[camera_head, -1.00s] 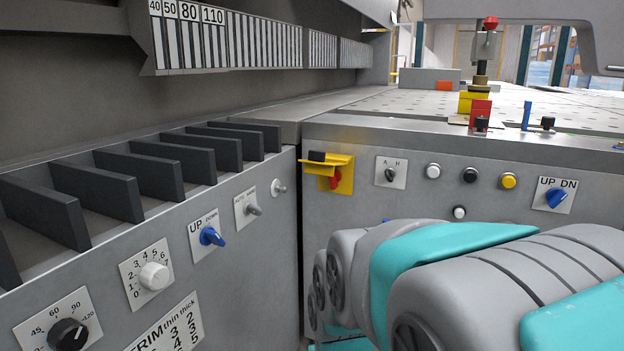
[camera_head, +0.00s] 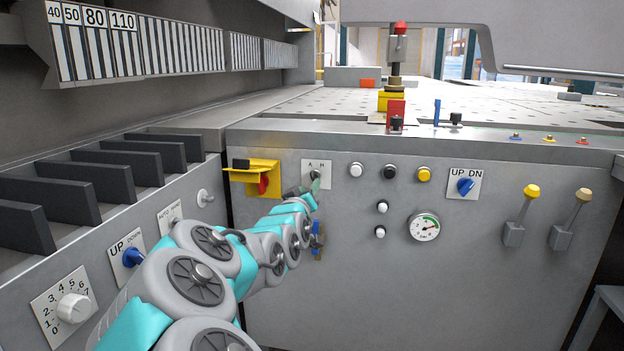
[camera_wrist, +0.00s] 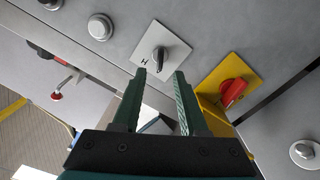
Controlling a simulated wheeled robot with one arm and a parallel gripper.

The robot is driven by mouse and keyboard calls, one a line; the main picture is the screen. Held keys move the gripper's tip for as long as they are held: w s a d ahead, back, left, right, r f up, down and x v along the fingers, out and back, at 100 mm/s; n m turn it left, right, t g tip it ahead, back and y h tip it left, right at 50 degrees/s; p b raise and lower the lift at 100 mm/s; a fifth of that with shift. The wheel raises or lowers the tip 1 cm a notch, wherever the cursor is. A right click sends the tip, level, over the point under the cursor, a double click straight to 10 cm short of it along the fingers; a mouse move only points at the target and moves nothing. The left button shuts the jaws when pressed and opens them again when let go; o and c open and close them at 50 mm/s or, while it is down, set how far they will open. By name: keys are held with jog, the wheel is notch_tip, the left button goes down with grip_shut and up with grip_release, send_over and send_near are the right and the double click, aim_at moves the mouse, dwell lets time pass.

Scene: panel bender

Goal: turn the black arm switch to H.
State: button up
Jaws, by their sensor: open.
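The black arm switch (camera_wrist: 159,59) is a small black knob on a white plate with an H visible beside it in the wrist view. In the head view the plate (camera_head: 320,164) carries the letters A and H, and my gripper partly covers the knob. My gripper (camera_wrist: 160,74) is open in the wrist view, its two dark green fingers pointing at the knob, with the tips below it in the picture. I cannot tell whether they touch it. My gripper (camera_head: 312,187) also shows small at the plate in the head view. The knob's exact setting is unclear.
A yellow plate with a red switch (camera_head: 263,185) is close left of the A/H plate. White, black and yellow buttons (camera_head: 390,172) and a blue UP DN switch (camera_head: 465,186) lie to the right. A gauge (camera_head: 424,227) is lower right. The left panel (camera_head: 150,190) stands beside my arm.

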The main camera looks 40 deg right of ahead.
aim_at(315, 177)
jog(key=shift+p+x, duration=0.55)
jog(key=shift+x, duration=2.8)
grip_shut()
